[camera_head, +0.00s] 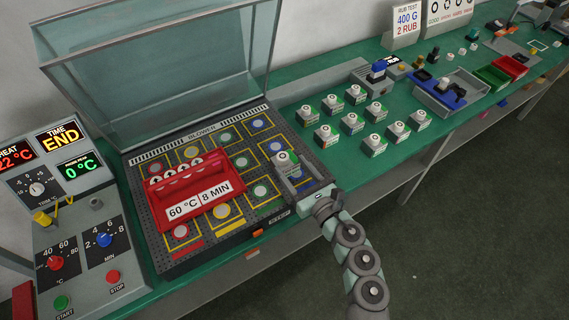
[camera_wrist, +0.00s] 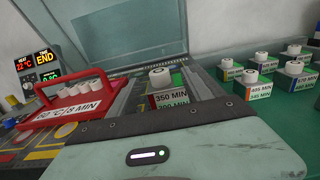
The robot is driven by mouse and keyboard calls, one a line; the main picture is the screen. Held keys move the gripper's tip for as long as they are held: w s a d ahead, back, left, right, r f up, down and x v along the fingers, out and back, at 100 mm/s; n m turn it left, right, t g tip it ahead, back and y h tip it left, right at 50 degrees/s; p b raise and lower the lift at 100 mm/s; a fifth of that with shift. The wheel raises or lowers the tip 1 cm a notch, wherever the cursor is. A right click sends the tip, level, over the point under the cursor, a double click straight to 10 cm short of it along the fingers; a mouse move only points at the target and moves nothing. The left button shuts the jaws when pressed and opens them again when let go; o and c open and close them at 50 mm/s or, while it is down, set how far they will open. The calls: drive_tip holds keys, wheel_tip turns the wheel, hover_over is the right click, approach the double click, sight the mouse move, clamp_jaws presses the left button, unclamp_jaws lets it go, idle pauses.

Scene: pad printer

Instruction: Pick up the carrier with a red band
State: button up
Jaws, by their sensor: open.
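My gripper (camera_head: 299,180) is open over the right side of the perforated drying bed. Its jaws are around or just above a small block-shaped carrier (camera_head: 283,159) with a white round top; contact cannot be told. In the wrist view this carrier (camera_wrist: 160,77) stands upright past the gripper body (camera_wrist: 150,150), with minute labels and a dark ring on top. Similar carriers stand on the green bench, such as one (camera_head: 375,144) with a green and orange-red front. Band colours are hard to read at this size.
A red rack (camera_head: 197,190) marked 60 °C / 8 MIN stands on the bed left of my gripper, holding several white pieces. A raised clear cover (camera_head: 160,70) is behind it. A control panel (camera_head: 75,240) is at left. Coloured bins (camera_head: 510,66) are far right.

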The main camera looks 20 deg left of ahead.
sight(286, 161)
drive_tip(key=x, duration=0.5)
drive_tip(key=shift+s+a+r, duration=0.1)
drive_tip(key=shift+s+r, duration=0.05)
drive_tip(key=shift+w+a, duration=0.2)
clamp_jaws()
idle(0.3)
